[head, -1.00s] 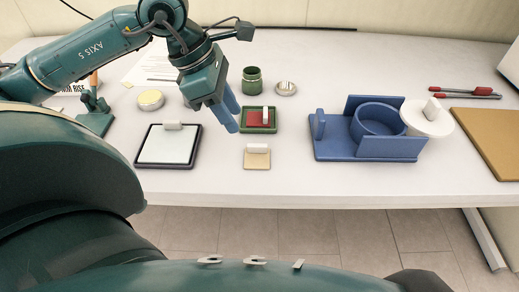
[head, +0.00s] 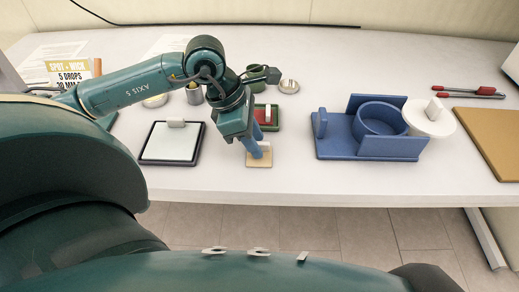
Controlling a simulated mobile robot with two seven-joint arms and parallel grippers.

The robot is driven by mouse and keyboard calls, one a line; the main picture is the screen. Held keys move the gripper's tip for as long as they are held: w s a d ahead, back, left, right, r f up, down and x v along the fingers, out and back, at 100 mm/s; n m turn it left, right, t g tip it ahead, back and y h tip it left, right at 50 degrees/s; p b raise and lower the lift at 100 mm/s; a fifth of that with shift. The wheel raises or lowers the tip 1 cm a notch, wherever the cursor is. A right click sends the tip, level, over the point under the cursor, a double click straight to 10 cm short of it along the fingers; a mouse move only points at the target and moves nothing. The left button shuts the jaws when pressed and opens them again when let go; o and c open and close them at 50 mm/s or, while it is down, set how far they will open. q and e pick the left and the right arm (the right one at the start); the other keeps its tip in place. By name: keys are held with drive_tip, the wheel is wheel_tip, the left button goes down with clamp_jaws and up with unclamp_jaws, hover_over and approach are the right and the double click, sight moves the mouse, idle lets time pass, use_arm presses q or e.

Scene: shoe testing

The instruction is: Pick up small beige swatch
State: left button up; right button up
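The small beige swatch (head: 259,161) lies flat near the front of the table, with a white block-shaped tab (head: 266,151) standing on it. My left gripper (head: 255,153) is right above the swatch, its blue fingers pointing down beside or around the tab. The fingers hide part of the swatch and tab, and I cannot tell whether they are closed on it. The swatch looks still on the table. My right gripper is not in view.
A dark-framed tray with a pale pad (head: 170,145) lies just left of the swatch. A green tray with a red swatch (head: 267,113) is close behind it. A blue fixture with a ring (head: 367,128) stands to the right. The table in front is clear.

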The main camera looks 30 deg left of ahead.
use_arm(q)
clamp_jaws()
idle(0.3)
